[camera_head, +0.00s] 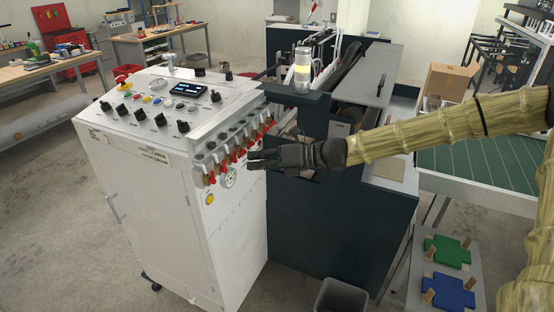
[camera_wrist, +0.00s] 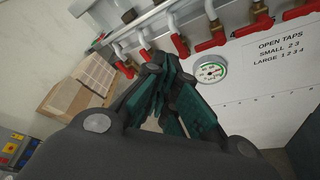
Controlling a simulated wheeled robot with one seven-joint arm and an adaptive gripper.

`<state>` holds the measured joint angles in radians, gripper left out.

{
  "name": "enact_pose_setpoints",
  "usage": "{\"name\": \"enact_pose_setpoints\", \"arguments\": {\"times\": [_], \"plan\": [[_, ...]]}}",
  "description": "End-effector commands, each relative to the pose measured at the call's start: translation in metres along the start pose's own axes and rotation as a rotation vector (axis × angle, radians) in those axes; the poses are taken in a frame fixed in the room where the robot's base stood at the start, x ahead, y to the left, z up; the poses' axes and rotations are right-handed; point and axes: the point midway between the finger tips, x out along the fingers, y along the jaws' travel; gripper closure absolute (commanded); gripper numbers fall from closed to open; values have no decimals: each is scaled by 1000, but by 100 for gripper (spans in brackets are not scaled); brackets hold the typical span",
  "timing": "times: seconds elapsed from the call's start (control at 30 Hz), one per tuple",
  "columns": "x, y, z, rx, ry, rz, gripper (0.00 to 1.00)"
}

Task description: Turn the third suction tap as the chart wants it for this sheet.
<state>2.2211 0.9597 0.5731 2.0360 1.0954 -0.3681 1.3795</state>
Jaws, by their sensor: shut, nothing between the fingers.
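A row of red-handled suction taps (camera_head: 229,150) runs along the upper side edge of the white cabinet. In the wrist view, red handles (camera_wrist: 212,42) hang at several pipe ends; which is third and how each is turned I cannot tell surely. The chart (camera_wrist: 279,51) reads "OPEN TAPS, SMALL 2 3, LARGE 1 2 3 4". My gripper (camera_head: 256,160) is shut and empty, just beside the tap row near the gauge. In the wrist view its fingers (camera_wrist: 166,80) point toward the taps and cover part of the row. No contact with a handle is clear.
A round gauge (camera_wrist: 211,72) sits below the taps. The white cabinet (camera_head: 150,190) has knobs and a small display (camera_head: 188,90) on top. A dark machine body (camera_head: 335,240) stands right beside the gripper. A cardboard box (camera_head: 447,80) is farther right.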

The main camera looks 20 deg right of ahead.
Motion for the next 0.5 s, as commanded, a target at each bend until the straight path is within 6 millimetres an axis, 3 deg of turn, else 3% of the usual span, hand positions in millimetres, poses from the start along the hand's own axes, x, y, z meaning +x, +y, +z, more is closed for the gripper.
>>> {"name": "enact_pose_setpoints", "arguments": {"times": [0.5], "plan": [[-51, 0, 1, 0, -2, 0, 100]]}}
